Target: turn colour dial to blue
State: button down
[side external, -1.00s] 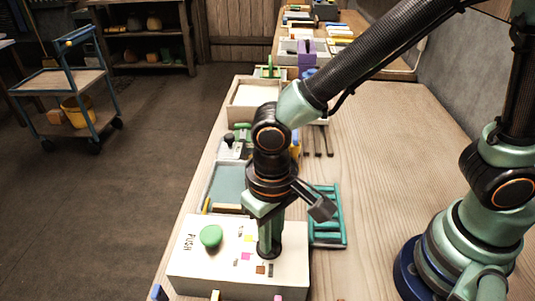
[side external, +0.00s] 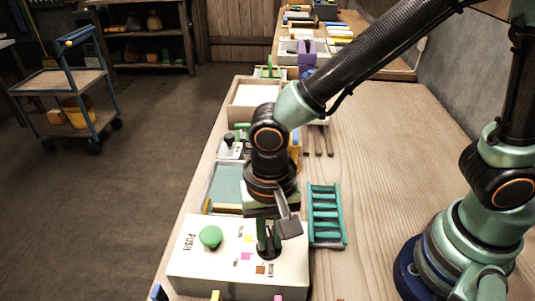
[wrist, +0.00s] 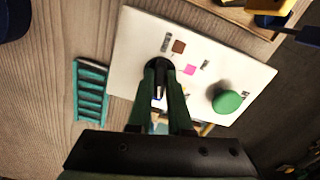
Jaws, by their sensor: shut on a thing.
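A white box (side external: 190,268) marked PUSH has a green round button (side external: 211,237) and a black dial (side external: 268,255) among small colour patches. My gripper (side external: 268,243) points down and is shut on the dial. In the wrist view, the dial (wrist: 157,65) sits between my fingertips (wrist: 158,72). A brown patch (wrist: 179,46) and a magenta patch (wrist: 190,70) lie beside it. A small bluish mark shows between the fingers, but I cannot tell whether it is a patch. The dial's pointer is hidden, so its setting cannot be read.
A teal ladder-like rack (side external: 326,215) lies on the bench right of the box. A tray with a grey-green floor (side external: 226,184) stands behind the box, with more boxes farther back. The bench (side external: 390,150) is bare towards my base.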

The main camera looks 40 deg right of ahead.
aim_at(269, 240)
jog(key=shift+r, duration=0.1)
jog(key=c, duration=0.8)
grip_release()
jog(key=shift+c, duration=0.2)
notch_tip(269, 240, up, 12)
jog(key=w+d+r+n+t, duration=0.1)
jog(key=w+d+n+t, duration=0.1)
jog(key=d, duration=0.9)
jog(key=w+d+r+n+t, duration=0.2)
jog(key=d+n+t, duration=0.1)
jog(key=d, duration=0.9)
jog(key=shift+w+d+n+t, duration=0.15)
jog(key=shift+w+n+t, duration=0.15)
jog(key=shift+n, duration=0.3)
